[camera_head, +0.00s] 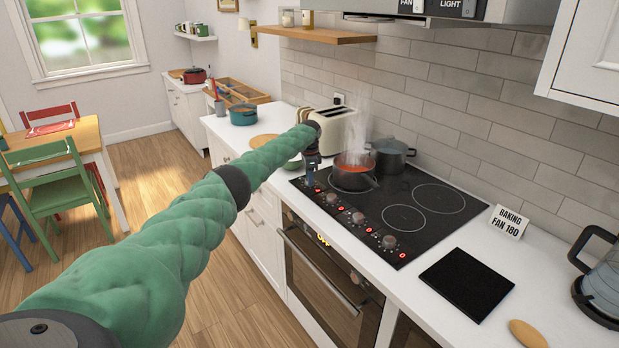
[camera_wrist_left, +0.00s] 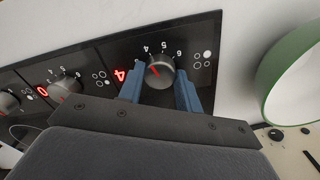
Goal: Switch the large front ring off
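The black hob (camera_head: 373,205) has a row of grey knobs along its front edge. My left gripper (camera_head: 310,180) reaches down to the leftmost end of this row. In the left wrist view, its two blue fingers (camera_wrist_left: 160,85) sit close on either side of a grey knob (camera_wrist_left: 159,70) with a red pointer mark. They appear shut on it. The red display (camera_wrist_left: 120,76) beside this knob appears to read 4. A steaming pot of red food (camera_head: 352,182) covers the front left ring. The other front ring (camera_head: 404,218) is bare. My right gripper is not in view.
A grey lidded pot (camera_head: 393,158) stands on the back left ring. The back right ring (camera_head: 438,198) is empty. A cream toaster (camera_head: 333,132) stands beyond the hob. A neighbouring knob (camera_wrist_left: 65,86) shows a red 0 beside it. A green rimmed item (camera_wrist_left: 285,85) lies to the right in the wrist view.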

